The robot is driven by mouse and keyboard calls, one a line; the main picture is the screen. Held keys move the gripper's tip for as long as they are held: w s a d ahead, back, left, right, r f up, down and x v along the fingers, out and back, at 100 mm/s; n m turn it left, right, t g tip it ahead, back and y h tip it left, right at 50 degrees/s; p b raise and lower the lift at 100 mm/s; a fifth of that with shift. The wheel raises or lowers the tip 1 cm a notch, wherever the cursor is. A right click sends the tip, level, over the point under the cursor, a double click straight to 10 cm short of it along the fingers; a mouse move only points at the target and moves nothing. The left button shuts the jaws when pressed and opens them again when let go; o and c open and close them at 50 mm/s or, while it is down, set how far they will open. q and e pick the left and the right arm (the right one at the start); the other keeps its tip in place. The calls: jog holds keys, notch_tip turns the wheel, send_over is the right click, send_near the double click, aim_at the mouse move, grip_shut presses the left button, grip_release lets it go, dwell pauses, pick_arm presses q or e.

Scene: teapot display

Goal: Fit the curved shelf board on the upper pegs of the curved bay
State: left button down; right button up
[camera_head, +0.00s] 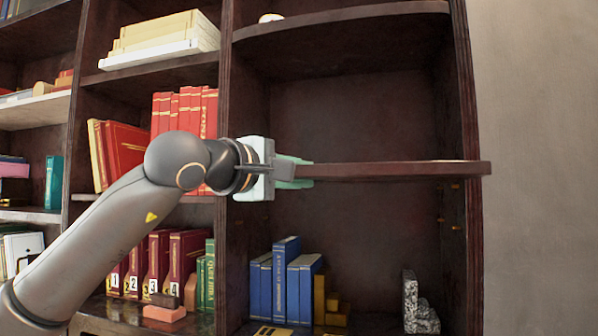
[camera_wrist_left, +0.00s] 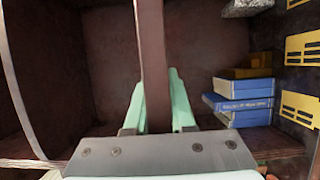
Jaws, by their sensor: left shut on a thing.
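The dark brown shelf board (camera_head: 400,171) is held roughly level across the curved bay (camera_head: 350,110); in the left wrist view it runs away from the fingers (camera_wrist_left: 152,60). My left gripper (camera_head: 292,172), with mint-green fingers (camera_wrist_left: 158,108), is shut on the board's left end, near the bay's left upright. The board's right end overlaps the front of the right upright (camera_head: 470,255). Small brass pegs show on the bay's right inner wall, one just below the board (camera_head: 455,187) and others lower (camera_head: 456,228). My right gripper is out of view.
A fixed curved shelf (camera_head: 340,17) is above. Blue books (camera_head: 288,280), yellow blocks (camera_head: 325,300) and a speckled grey bookend (camera_head: 415,305) stand on the bay's lower shelf. Red books (camera_head: 185,112) fill the neighbouring bay behind my arm. The space between board and lower items is clear.

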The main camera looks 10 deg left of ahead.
pick_arm(q)
jog(key=shift+w+d+r+p, duration=0.1)
jog(key=shift+w+r+p, duration=0.05)
jog(key=shift+w+p, duration=0.65)
jog(key=shift+w+r+p, duration=0.15)
jog(key=shift+w+p, duration=0.3)
jog(key=shift+w, duration=0.65)
jog(key=shift+w+d, duration=0.2)
jog(key=shift+w, duration=5.5)
jog(key=c, duration=0.7)
grip_release()
jog(key=shift+f, duration=0.15)
